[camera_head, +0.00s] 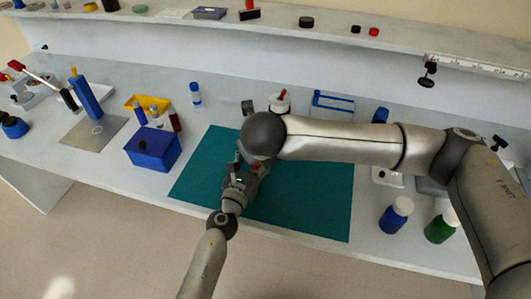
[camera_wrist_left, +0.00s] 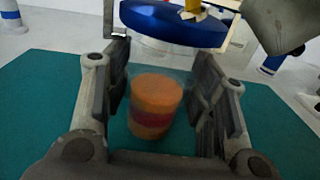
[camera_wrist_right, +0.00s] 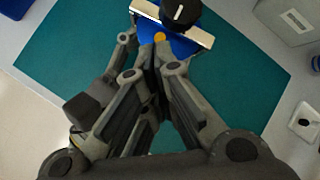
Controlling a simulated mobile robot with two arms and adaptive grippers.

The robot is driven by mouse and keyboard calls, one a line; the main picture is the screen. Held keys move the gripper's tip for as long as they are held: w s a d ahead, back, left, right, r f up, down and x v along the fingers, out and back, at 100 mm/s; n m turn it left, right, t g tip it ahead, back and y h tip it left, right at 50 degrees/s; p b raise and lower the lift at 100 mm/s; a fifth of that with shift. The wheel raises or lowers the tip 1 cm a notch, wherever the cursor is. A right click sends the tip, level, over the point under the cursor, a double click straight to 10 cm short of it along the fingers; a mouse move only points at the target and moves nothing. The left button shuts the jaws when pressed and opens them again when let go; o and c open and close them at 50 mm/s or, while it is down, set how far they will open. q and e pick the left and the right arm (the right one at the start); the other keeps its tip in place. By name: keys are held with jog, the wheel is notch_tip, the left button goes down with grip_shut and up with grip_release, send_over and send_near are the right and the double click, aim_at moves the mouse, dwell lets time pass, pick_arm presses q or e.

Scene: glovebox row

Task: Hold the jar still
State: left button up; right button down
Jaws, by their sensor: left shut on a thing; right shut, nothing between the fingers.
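The jar (camera_wrist_left: 155,105) is clear, with orange and dark red contents. It stands upright between the fingers of my left gripper (camera_wrist_left: 172,95), over the green mat. My left gripper is shut on it. A blue lid (camera_wrist_left: 170,22) with a yellow piece on it shows at the jar's top; I cannot tell whether it is seated. It also shows in the right wrist view (camera_wrist_right: 185,46). My right gripper (camera_wrist_right: 152,62) is shut and empty, its tips close to the lid. In the head view my left gripper (camera_head: 241,172) is visible, while my right arm mostly hides the jar.
The green mat (camera_head: 318,205) is mostly bare around the jar. A blue box (camera_head: 153,148) stands left of it. A blue bottle (camera_head: 394,217) and a green bottle (camera_head: 440,228) stand to the right. A raised shelf (camera_head: 165,23) runs along the back.

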jog(key=shift+r, duration=0.15)
dwell(0.6)
jog(key=shift+r, duration=0.65)
jog(key=s+d+r, duration=0.3)
jog(key=s+r, duration=0.5)
jog(key=s, duration=0.2)
dwell(0.4)
